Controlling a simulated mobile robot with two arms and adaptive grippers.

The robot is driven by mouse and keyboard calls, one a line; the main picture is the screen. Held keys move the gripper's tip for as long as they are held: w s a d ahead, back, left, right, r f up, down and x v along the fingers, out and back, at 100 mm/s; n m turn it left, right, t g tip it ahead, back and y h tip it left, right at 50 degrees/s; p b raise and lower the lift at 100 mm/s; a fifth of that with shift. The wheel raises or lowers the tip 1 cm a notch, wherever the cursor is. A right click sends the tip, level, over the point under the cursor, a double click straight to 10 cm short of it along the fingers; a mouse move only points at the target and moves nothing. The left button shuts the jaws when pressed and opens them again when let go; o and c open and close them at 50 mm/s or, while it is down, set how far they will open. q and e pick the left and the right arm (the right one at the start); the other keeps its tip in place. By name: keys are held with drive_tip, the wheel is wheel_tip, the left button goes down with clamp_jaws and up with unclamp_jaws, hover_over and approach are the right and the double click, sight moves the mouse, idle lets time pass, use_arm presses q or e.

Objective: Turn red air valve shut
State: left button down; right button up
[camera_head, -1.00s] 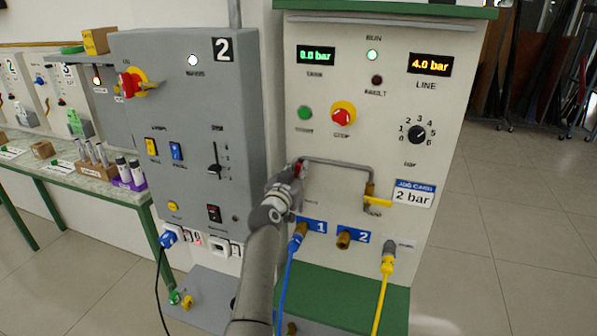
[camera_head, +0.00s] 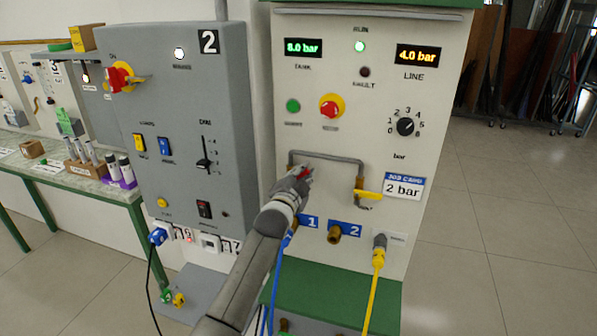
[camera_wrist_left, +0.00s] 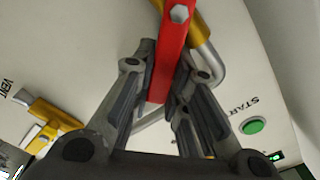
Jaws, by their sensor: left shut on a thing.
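The red air valve handle (camera_head: 304,171) is on the left end of the grey pipe on the white panel, mostly hidden by my gripper in the head view. In the left wrist view the red lever (camera_wrist_left: 171,55) runs between my fingers, with its brass valve body (camera_wrist_left: 190,18) and the pipe behind it. My left gripper (camera_head: 301,178) is shut on the lever; its fingers (camera_wrist_left: 163,85) stand on both sides of it. My right gripper is not in view.
A yellow-handled valve (camera_head: 368,194) sits at the pipe's right end. Below are a blue hose (camera_head: 281,270), a bare brass port (camera_head: 337,232) and a yellow hose (camera_head: 374,290). The grey cabinet (camera_head: 185,110) stands left. Floor at the right is clear.

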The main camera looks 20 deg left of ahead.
use_arm(q)
drive_tip(key=shift+d+f+m+b, duration=0.25)
drive_tip(key=shift+f+m, duration=0.25)
drive_tip(key=shift+m, duration=0.7)
drive_tip(key=shift+d+f+m+b, duration=0.1)
drive_tip(key=shift+f+m+b, duration=0.35)
drive_tip(key=shift+m, duration=0.75)
drive_tip(key=shift+d+f+m+b, duration=0.15)
drive_tip(key=shift+f+m, duration=0.45)
drive_tip(key=shift+m, duration=0.6)
drive_tip(key=c, duration=1.4)
unclamp_jaws()
drive_tip(key=shift+w+f, duration=0.1)
drive_tip(key=shift+f, duration=0.05)
drive_tip(key=s, duration=1.2)
drive_tip(key=shift+a, duration=0.2)
